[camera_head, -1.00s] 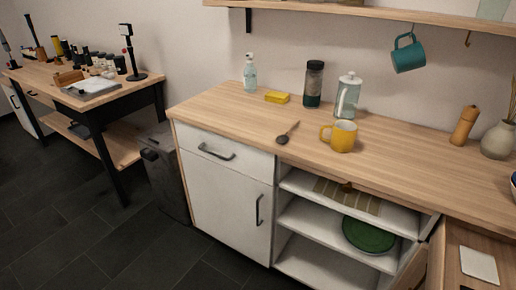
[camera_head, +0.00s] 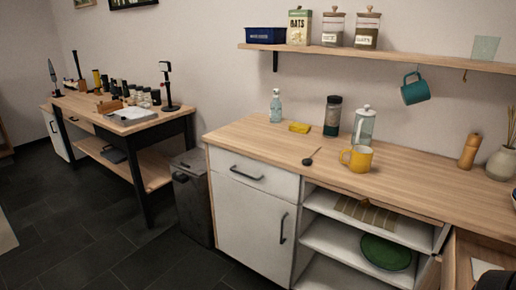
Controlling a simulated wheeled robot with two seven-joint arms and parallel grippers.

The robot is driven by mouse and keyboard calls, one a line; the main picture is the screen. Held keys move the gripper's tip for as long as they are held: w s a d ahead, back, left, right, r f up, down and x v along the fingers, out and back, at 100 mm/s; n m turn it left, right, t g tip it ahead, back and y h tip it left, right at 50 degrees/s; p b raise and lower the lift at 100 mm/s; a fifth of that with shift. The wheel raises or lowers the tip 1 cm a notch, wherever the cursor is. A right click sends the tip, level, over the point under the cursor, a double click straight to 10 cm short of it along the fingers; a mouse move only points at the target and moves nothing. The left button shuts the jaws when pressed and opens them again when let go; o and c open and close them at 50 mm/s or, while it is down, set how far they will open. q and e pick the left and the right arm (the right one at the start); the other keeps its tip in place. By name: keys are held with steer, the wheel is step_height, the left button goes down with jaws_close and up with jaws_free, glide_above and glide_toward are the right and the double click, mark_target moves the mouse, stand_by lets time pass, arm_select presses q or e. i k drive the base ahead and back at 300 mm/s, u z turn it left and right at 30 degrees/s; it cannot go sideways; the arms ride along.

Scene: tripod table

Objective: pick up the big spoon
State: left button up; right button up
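A spoon (camera_head: 309,160) with a dark bowl and a thin handle lies on the wooden counter (camera_head: 258,135), near its front edge. Its bowl points toward the front and its handle toward the back right. It lies just left of a yellow mug (camera_head: 357,158). No other spoon is clear in view. Neither of my grippers can be made out. A dark shape in the bottom right corner is too cut off to tell.
A soap bottle (camera_head: 276,105), a yellow sponge (camera_head: 299,127), a dark jar (camera_head: 332,115) and a glass press (camera_head: 363,126) stand behind the spoon. A teal mug (camera_head: 415,89) hangs under the shelf (camera_head: 300,48). A bin (camera_head: 192,195) stands left of the cabinet. Dark floor is free in front.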

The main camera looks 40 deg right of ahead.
mark_target(307, 161)
steer(key=i, duration=1.35)
steer(key=z, duration=0.45)
